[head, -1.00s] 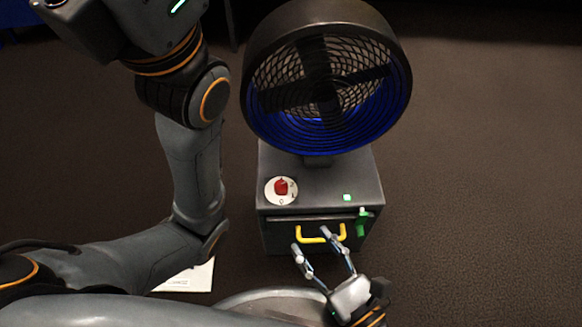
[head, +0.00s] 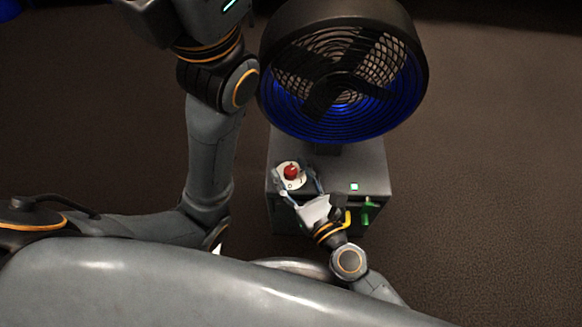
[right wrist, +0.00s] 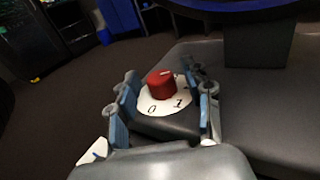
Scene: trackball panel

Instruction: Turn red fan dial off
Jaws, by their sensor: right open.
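The red dial (head: 291,172) sits on a round white plate on the left of the fan box's top. In the right wrist view the red dial (right wrist: 160,83) stands between my fingers, and its white plate (right wrist: 153,107) shows the marks 0 and 1. A pale mark shows on the dial's top. My right gripper (head: 296,183) is open, with one finger on each side of the dial; I cannot tell whether they touch it. The black fan (head: 343,75) with blue glow stands behind the dial. My left gripper is not in view.
Brown floor (head: 490,180) right of the box is clear.

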